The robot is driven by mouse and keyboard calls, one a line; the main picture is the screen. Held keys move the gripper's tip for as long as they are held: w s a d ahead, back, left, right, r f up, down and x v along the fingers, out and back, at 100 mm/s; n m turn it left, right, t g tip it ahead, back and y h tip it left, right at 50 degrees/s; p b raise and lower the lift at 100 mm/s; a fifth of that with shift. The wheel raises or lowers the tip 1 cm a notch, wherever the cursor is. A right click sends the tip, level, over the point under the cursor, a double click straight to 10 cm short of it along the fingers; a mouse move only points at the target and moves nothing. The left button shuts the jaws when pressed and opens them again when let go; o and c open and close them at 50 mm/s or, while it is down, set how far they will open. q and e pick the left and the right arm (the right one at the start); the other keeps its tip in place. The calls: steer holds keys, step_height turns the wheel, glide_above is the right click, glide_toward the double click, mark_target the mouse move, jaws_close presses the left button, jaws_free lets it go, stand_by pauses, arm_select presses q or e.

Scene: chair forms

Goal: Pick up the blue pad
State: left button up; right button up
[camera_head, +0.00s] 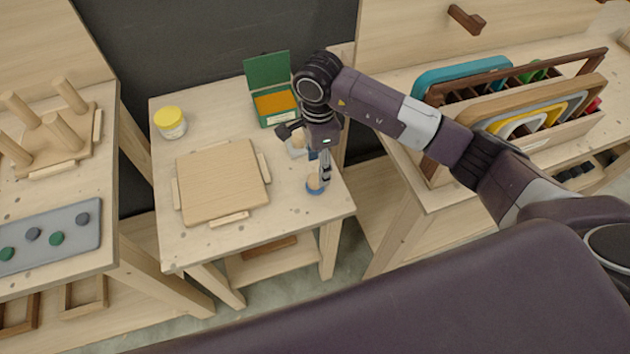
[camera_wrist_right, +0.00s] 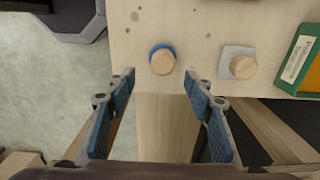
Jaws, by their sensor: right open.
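The blue pad (camera_head: 315,188) lies near the right front corner of the small middle table, with a round wooden knob on top. In the wrist view, the blue pad (camera_wrist_right: 156,50) shows as a blue rim around the knob. My right gripper (camera_wrist_right: 159,77) is open, with its blue-padded fingers apart and nothing between the tips. In the wrist view the pad appears just beyond the fingertips, roughly centred between them. In the head view my right gripper (camera_head: 308,158) is above the table's right side, close to the pad. My left gripper is not in view.
A whitish pad (camera_wrist_right: 232,55) with a wooden knob lies beside the blue one. A green box (camera_head: 268,72), a yellow-lidded jar (camera_head: 171,122) and a square wooden board (camera_head: 221,182) share the table. A rack (camera_head: 560,128) with coloured panels stands on the right bench.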

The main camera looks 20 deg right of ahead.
mark_target(315, 177)
steer(key=f, duration=0.1)
steer(key=f+p, duration=0.1)
steer(key=f, duration=0.1)
steer(key=f+p, duration=0.1)
steer(key=f, duration=0.1)
steer(key=shift+w+a+f, duration=0.15)
steer(key=shift+a+f, duration=0.1)
steer(key=shift+a, duration=0.1)
steer(key=shift+f, duration=0.45)
steer(key=shift+c, duration=0.3)
steer(key=c, duration=1.2)
steer(key=shift+w+r, duration=0.1)
step_height(315, 177, up, 20)
steer(key=b, duration=0.3)
steer(key=shift+b, duration=0.4)
